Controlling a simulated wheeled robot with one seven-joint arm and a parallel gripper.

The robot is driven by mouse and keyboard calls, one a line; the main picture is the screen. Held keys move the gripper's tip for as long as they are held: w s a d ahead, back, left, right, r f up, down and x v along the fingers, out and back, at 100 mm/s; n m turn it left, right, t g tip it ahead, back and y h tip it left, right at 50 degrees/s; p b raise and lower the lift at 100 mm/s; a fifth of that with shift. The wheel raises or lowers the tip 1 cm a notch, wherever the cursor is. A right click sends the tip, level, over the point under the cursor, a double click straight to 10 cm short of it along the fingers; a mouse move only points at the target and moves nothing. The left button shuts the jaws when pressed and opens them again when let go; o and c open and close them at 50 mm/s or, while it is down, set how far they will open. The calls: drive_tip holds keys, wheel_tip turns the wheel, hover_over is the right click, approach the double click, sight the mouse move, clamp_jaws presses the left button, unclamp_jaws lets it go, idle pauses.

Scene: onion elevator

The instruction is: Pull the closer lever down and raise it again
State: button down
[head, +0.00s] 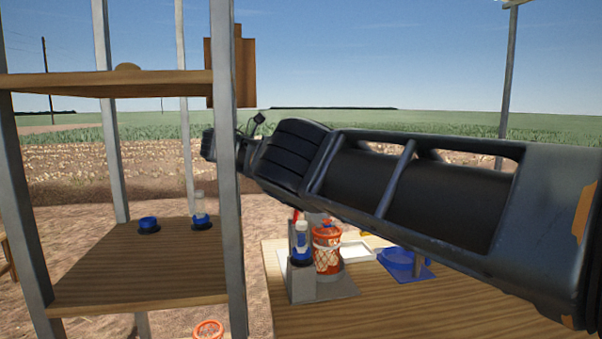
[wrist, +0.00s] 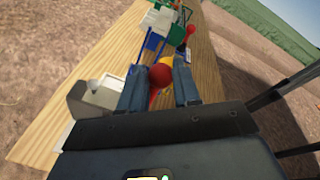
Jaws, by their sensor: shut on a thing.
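In the wrist view, a red ball knob (wrist: 160,76) sits between the two fingers of my gripper (wrist: 158,82). My gripper is shut on this knob, which looks like the end of the closer lever. A thin red rod shows just below the knob, and the rest of the lever is hidden by the fingers and the hand. A second red knob (wrist: 190,30) stands farther off, beyond the first. In the head view my arm crosses the right half, and I cannot make out the fingers or the held knob there.
A wooden shelf (head: 140,275) with metal posts stands at left. In the wrist view, a grey-white box (wrist: 95,97) lies left of my fingers.

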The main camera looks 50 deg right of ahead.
drive_tip(key=shift+w+a+f, duration=0.1)
drive_tip(key=shift+a+f, duration=0.15)
drive_tip(key=shift+f, duration=0.15)
drive_tip(key=c, duration=1.1)
unclamp_jaws()
drive_tip(key=shift+a, duration=0.1)
drive_tip(key=shift+r, duration=0.15)
drive_tip(key=shift+r, duration=0.15)
